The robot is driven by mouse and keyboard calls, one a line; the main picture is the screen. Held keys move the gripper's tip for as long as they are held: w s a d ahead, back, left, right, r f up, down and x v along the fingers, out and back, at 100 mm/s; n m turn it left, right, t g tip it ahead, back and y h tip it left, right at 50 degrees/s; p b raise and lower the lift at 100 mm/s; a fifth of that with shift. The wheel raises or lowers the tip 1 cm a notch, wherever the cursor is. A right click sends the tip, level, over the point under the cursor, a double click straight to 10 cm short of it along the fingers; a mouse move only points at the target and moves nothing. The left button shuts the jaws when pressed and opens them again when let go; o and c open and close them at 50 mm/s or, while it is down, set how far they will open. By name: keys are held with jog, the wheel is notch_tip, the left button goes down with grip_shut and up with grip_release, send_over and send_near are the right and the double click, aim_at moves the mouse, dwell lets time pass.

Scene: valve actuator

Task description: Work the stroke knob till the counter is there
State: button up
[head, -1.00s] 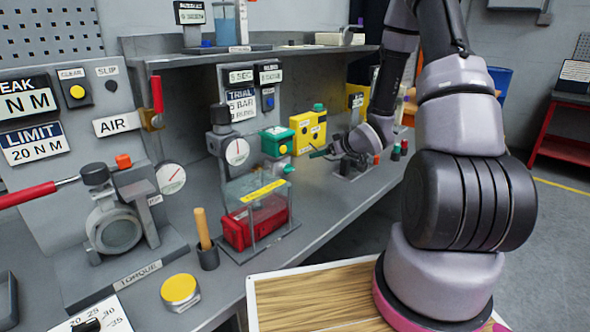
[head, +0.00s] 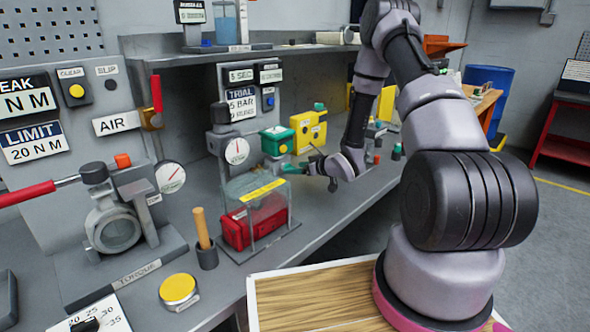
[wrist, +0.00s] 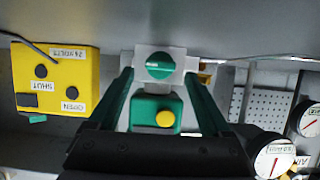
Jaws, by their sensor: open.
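A round green knob (wrist: 159,66) with a pale line across it sits on a light plate in the wrist view. The green box (wrist: 155,112) with a yellow button lies below it there; in the head view the green box (head: 277,140) stands behind the clear guard. My gripper (wrist: 161,82) is open and empty. Its two green fingers stand either side of the knob in the picture; I cannot tell whether they touch it. In the head view my gripper (head: 306,167) is just right of the green box. The small print on the trial panel (head: 241,100) is not readable as a count.
A yellow box (wrist: 55,78) with dark buttons is left in the wrist view, also behind my gripper in the head view (head: 309,131). A clear guard over a red block (head: 254,222) and a gauge (head: 236,151) stand close left. The bench front is clear right of the guard.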

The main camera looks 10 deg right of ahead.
jog(key=shift+x, duration=0.75)
grip_shut()
